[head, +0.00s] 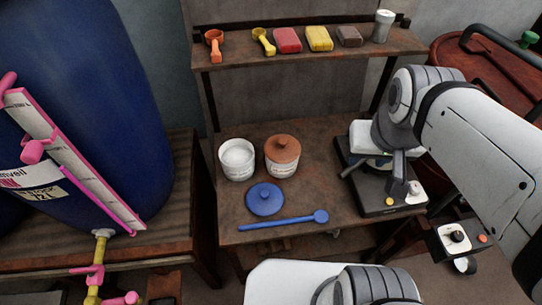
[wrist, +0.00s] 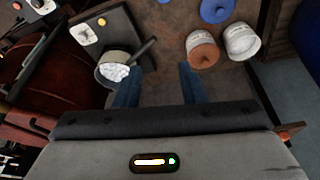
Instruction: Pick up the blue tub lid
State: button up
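The blue tub lid (head: 265,199), a round disc with a small knob, lies flat on the brown workbench (head: 310,205). In the wrist view the blue lid (wrist: 216,9) is partly cut off at the top edge. My gripper (wrist: 158,82) is open in the wrist view, with nothing between its two blue-grey fingers. In the head view my gripper (head: 398,182) hangs over the scale area, to the right of the lid and well apart from it. An open white tub (head: 238,172) and a tub with an orange-brown lid (head: 282,149) stand behind the blue lid.
A blue spoon (head: 280,222) lies just in front of the lid. A black scale (head: 383,207) stands at the right; a pan of white material (wrist: 115,71) shows near it. A shelf (head: 230,55) holds scoops, coloured blocks and a cup. A large blue vat (head: 95,100) stands left.

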jog(key=shift+o, duration=0.7)
jog(key=shift+w+f, duration=0.2)
jog(key=shift+w, duration=0.05)
jog(key=shift+o, duration=1.2)
jog(key=w+a+f+n+b, duration=0.1)
jog(key=w+a+f+b, duration=0.3)
jog(key=f, duration=0.4)
jog(key=w+a+f+n+g+b, duration=0.1)
jog(key=w+a+f+b, duration=0.3)
jog(key=f, duration=0.5)
jog(key=w+a, duration=0.2)
jog(key=a, duration=0.1)
jog(key=shift+w+n+y+b, duration=0.25)
jog(key=shift+n+y+b, duration=0.05)
jog(key=shift+n+b, duration=0.1)
jog(key=n+g+b, duration=0.1)
jog(key=n+b, duration=0.1)
jog(key=b, duration=0.3)
send_over(265, 192)
jog(key=f, duration=1.6)
jog(key=shift+s+a+f, duration=0.2)
jog(key=shift+s, duration=0.15)
notch_tip(265, 192, down, 3)
jog(key=shift+w+a+r, duration=0.1)
jog(key=shift+r, duration=0.1)
jog(key=f, duration=0.4)
jog(key=shift+w+d+f, duration=0.1)
jog(key=shift+w+d, duration=0.1)
jog(key=shift+d, duration=0.1)
jog(key=shift+f, duration=0.5)
